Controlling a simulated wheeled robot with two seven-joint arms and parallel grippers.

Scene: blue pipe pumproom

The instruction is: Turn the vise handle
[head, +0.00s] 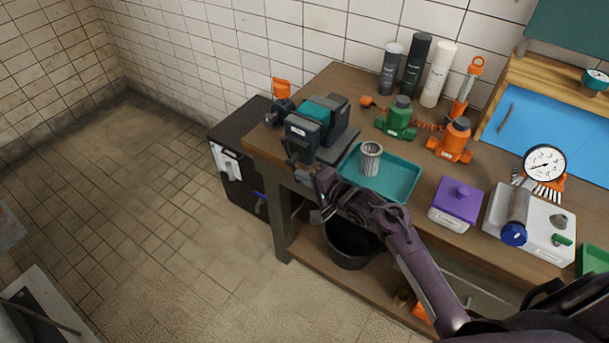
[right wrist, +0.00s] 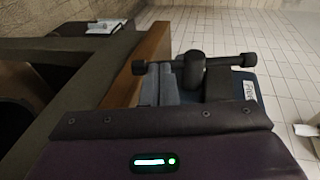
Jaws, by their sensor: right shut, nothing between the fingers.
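The vise (head: 310,126), dark blue-grey with teal between its jaws, sits at the left end of the workbench. Its handle (head: 291,152) is a dark bar on the vise's near side; in the right wrist view the handle (right wrist: 222,61) is a black crossbar with knobbed ends and a round hub. My right gripper (head: 303,177) is in front of the bench edge, just below the handle. In the right wrist view its grey fingers (right wrist: 160,84) are shut and empty, close to the bar's left part; I cannot tell whether they touch it. My left gripper is not in view.
A teal tray (head: 403,184) with a metal mesh cup (head: 371,158) lies right of the vise. Green (head: 398,119) and orange (head: 451,141) pump parts stand behind. A dark cabinet (head: 229,150) stands left of the bench, a black bucket (head: 350,248) below.

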